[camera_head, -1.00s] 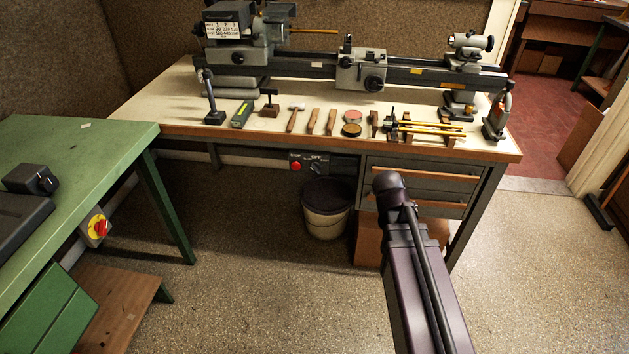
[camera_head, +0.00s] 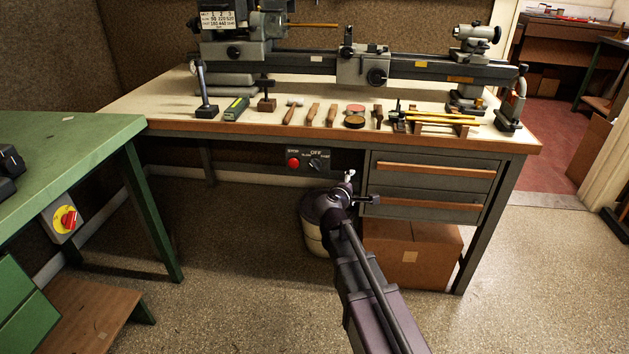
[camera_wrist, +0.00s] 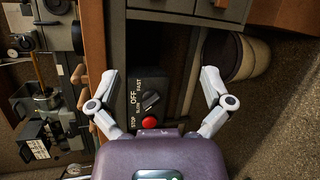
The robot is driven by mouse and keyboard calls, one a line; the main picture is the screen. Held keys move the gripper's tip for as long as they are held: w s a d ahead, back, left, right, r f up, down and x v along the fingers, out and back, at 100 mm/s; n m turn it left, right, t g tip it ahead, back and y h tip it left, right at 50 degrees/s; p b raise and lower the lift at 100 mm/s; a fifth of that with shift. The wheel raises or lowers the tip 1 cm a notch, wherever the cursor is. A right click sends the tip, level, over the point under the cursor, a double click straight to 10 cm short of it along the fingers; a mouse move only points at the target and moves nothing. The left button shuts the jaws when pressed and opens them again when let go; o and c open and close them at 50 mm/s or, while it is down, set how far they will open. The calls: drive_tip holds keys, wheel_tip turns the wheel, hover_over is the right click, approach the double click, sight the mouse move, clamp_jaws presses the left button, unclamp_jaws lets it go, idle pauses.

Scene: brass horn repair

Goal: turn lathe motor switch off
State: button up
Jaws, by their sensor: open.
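The lathe motor switch is a dark rotary knob (camera_head: 316,163) on a small panel (camera_head: 304,170) under the bench's front edge, beside a red stop button (camera_head: 293,163). The panel is marked STOP, OFF, SLOW and FAST. In the wrist view the knob (camera_wrist: 151,100) and red button (camera_wrist: 149,122) lie between the spread fingers, turned sideways. The knob appears turned away from the OFF label; its exact setting is hard to tell. My gripper (camera_wrist: 161,86) is open and empty. In the head view my gripper (camera_head: 357,187) is below and right of the panel, apart from it.
The lathe (camera_head: 365,67) stands on the bench (camera_head: 160,108) with several hand tools along the front. Drawers (camera_head: 430,183) are right of the panel. A bucket (camera_head: 314,232) and a cardboard box (camera_head: 410,255) stand below. A green table (camera_head: 70,145) is at left.

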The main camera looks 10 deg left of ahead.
sight(314, 168)
drive_tip(key=w+a+f+n+t+y+b, duration=0.1)
drive_tip(key=a+f+n+t+y+b, duration=0.1)
drive_tip(key=a+n+b, duration=0.2)
drive_tip(key=w+a+f+n+t+y+b, duration=0.1)
drive_tip(key=a+f+n+t+y+b, duration=0.1)
drive_tip(key=a+n, duration=0.3)
drive_tip(key=a+b, duration=0.1)
drive_tip(key=a, duration=0.3)
drive_tip(key=shift+w+a+f+y+b, duration=0.3)
drive_tip(key=shift+a+y+b, duration=0.05)
drive_tip(key=shift+y+b, duration=0.05)
drive_tip(key=shift+w, duration=0.1)
drive_tip(key=w, duration=1.3)
drive_tip(key=shift+w+d, duration=0.25)
drive_tip(key=shift+w, duration=0.05)
